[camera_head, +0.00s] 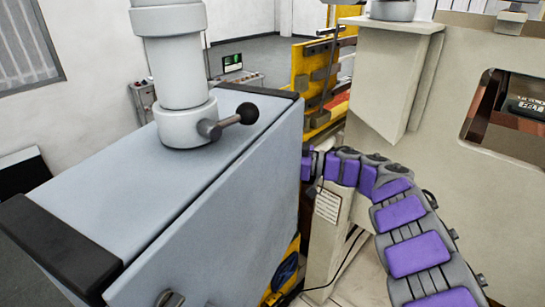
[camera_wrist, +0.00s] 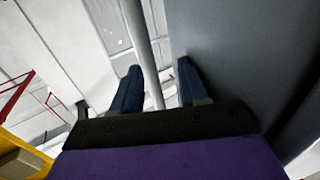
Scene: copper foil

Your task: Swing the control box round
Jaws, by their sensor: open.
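The control box (camera_head: 215,190) is a large grey-blue cabinet with black end pieces, filling the left and middle of the head view. A pale round column (camera_head: 178,70) rises from its top through a collar with a black-knobbed lever (camera_head: 235,122). My purple arm curves in from the right, and its end goes out of sight behind the box's right edge. In the wrist view my gripper (camera_wrist: 158,70) is open, with its two dark blue fingers apart. A grey pole (camera_wrist: 147,45) shows between them; I cannot tell its depth. A dark grey panel, probably the box's (camera_wrist: 240,50), stands close right of the fingers.
A beige machine (camera_head: 440,90) with a window stands at the right, close to my arm. A yellow machine part (camera_head: 300,65) is behind the box. A small console with a green screen (camera_head: 232,63) stands further back. Grey floor is open at the back.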

